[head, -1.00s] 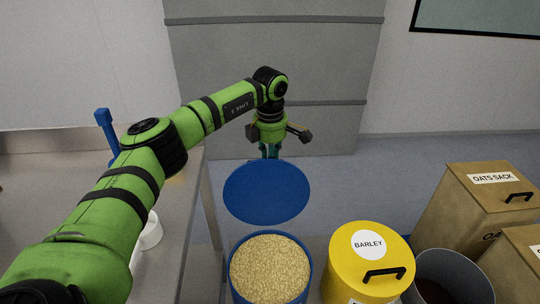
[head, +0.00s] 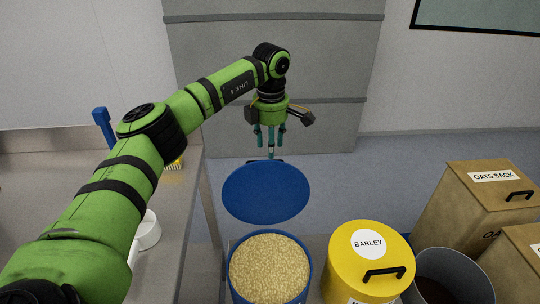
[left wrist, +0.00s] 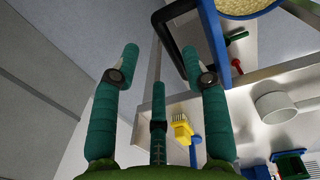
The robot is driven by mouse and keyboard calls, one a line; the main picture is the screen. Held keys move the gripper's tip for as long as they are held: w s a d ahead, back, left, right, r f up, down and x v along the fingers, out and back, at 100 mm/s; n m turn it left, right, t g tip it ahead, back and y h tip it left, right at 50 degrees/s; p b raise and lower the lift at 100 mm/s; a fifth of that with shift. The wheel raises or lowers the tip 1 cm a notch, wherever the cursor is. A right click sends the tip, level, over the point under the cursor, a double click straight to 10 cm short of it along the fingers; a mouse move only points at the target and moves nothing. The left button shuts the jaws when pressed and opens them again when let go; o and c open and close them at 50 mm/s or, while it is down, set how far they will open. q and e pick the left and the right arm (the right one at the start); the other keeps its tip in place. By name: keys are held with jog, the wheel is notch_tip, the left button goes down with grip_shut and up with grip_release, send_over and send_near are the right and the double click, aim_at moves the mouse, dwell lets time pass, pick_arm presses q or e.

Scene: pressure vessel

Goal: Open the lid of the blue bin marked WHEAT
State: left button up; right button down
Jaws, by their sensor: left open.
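The blue bin (head: 233,284) stands at the bottom middle of the head view, full of pale grain (head: 269,268). Its round blue lid (head: 265,192) is swung up and tilted back behind the opening. No WHEAT label shows. My left gripper (head: 270,140) is open and empty, just above and behind the lid's top edge, fingers pointing down. In the left wrist view, the lid (left wrist: 214,60) shows nearly edge-on with its black handle (left wrist: 163,38), to the right of and beyond the open fingers. My right gripper is not in view.
A yellow BARLEY bin (head: 345,265) stands right of the blue bin, then a grey bin (head: 455,270) and tan OATS SACK boxes (head: 475,205). A metal counter (head: 190,210) with a white pot (head: 150,232) lies left. Open floor (head: 350,190) lies behind the lid.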

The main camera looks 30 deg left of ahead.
pick_arm(q)
notch_tip(320, 180, up, 6)
jog(key=shift+s+d+f, duration=0.1)
jog(key=shift+s, duration=0.05)
dwell(0.6)
